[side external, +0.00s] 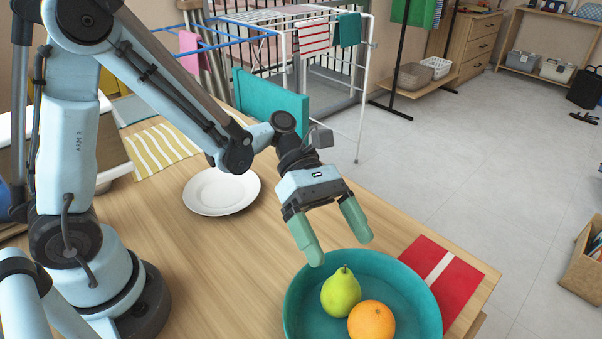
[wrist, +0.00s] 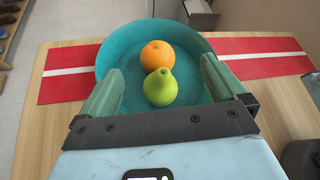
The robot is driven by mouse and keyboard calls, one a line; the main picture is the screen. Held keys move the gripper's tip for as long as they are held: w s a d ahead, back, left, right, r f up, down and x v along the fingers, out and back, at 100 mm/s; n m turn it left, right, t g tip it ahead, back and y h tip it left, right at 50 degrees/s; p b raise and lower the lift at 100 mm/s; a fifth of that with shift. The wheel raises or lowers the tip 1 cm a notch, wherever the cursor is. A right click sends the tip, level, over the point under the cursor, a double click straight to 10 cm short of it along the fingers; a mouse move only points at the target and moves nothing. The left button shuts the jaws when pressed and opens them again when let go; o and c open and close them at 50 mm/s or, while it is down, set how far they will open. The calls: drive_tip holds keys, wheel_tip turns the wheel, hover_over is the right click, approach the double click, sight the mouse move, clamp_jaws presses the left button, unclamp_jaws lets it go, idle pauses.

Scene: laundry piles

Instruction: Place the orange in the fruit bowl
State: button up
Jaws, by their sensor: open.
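The orange (side external: 371,321) lies in the teal fruit bowl (side external: 301,303), touching or very close to a green pear (side external: 341,291). In the wrist view the orange (wrist: 158,55) is at the far side of the pear (wrist: 160,87), and both are inside the bowl (wrist: 113,62). My gripper (side external: 341,251) is open and empty, with its green fingers above the bowl's rim on the side near the plate. In the wrist view my gripper (wrist: 158,82) has its fingers spread either side of the fruit, touching neither.
A white plate (side external: 222,192) and a yellow striped cloth (side external: 160,150) lie on the wooden table (side external: 190,260). A red cloth with a white stripe (side external: 452,288) lies beside the bowl and under it. A drying rack (side external: 366,90) stands beyond the table.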

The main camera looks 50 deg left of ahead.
drive_tip(key=shift+v, duration=1.2)
drive_tip(key=s+a+r+m+t+y, duration=0.1)
drive_tip(key=a+r+m+t+y, duration=0.1)
drive_tip(key=a+m+t+y, duration=0.8)
drive_tip(key=a+m+y, duration=0.2)
drive_tip(key=a+m, duration=0.4)
drive_tip(key=m, duration=0.2)
drive_tip(key=shift+a+r+m, duration=0.2)
drive_tip(key=shift+a+m, duration=0.15)
drive_tip(key=shift+m, duration=0.05)
